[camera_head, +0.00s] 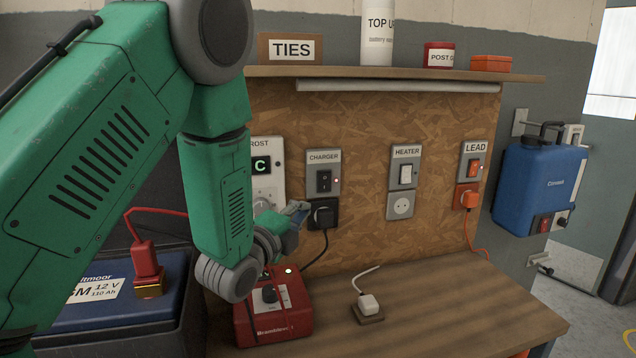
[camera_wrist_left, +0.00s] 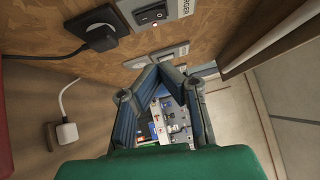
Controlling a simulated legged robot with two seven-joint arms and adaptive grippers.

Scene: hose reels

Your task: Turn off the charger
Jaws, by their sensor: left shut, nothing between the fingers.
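The charger switch (camera_head: 324,181) is a black rocker on a grey plate under a CHARGER label (camera_head: 324,157), with a small lit lamp at its right. In the left wrist view the black rocker (camera_wrist_left: 152,14) shows at the top edge. A black plug (camera_head: 324,217) sits in the socket below it. Its cable runs down toward the red charger box (camera_head: 272,312) on the bench. My left gripper (camera_head: 302,208) is shut and empty, left of and below the switch, apparently apart from it. In the wrist view its fingertips (camera_wrist_left: 164,72) meet below the switch. My right gripper is not in view.
The HEATER switch (camera_head: 405,174) and LEAD switch (camera_head: 473,169) are to the right, the latter with an orange plug (camera_head: 468,199). A blue battery (camera_head: 125,292) stands left. A shelf (camera_head: 400,73) runs above.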

